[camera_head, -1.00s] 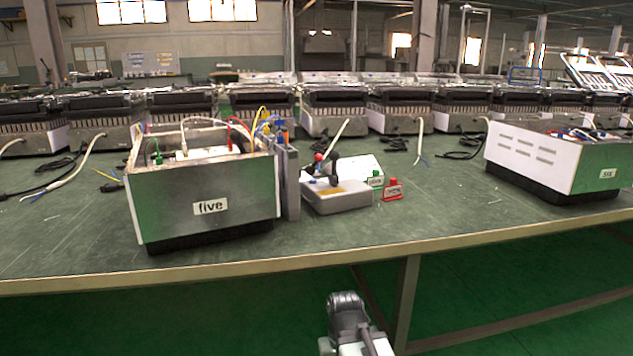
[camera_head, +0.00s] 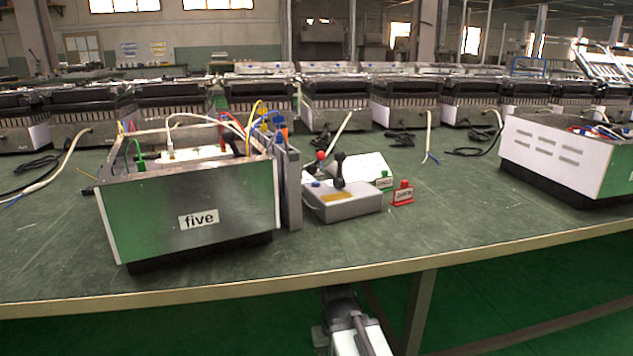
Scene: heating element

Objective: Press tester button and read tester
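No readout can be made out. Part of my arm shows at the bottom centre, below the bench edge. My gripper cannot be made out in this view.
A red sign block (camera_head: 402,194) and a green one (camera_head: 384,181) stand right of the tester. Box "five" has open wiring and a grey upright panel (camera_head: 290,188) beside it. Another white box (camera_head: 553,150) stands at right. The bench front (camera_head: 480,215) is clear between them.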

